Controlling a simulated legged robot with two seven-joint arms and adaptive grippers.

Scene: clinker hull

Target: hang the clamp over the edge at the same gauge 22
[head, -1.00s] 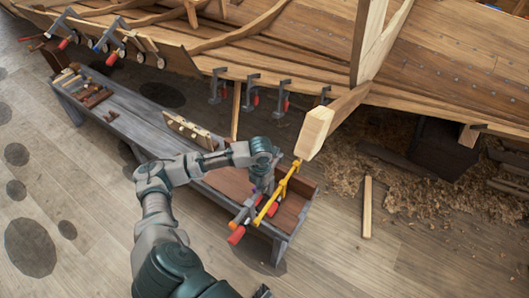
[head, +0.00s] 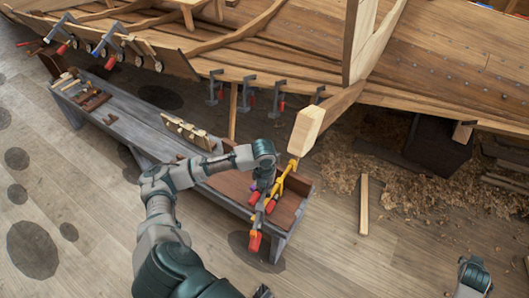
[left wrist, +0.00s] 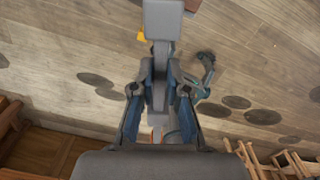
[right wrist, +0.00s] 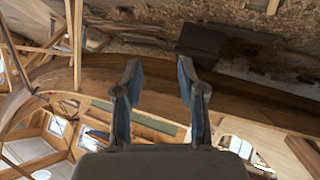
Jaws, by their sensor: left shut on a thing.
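My left gripper (head: 262,183) is over the right end of the bench and shut on a grey clamp. In the left wrist view the grey clamp (left wrist: 163,20) runs up between my left fingers (left wrist: 160,85). In the head view a red handle (head: 255,241) shows below the gripper; a yellow clamp (head: 284,177) lies close beside or behind it. The plank's edge (head: 300,97) carries several hanging clamps, one of them here (head: 249,97). My right gripper (right wrist: 158,75) is open and empty, facing the hull. I cannot read any gauge mark.
The grey bench (head: 150,140) holds a notched wooden piece (head: 187,133) and small tools at its left end. A pale beam end (head: 306,130) juts out just above the yellow clamp. A loose stick (head: 364,203) lies on the floor. More clamps (head: 108,42) sit at upper left.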

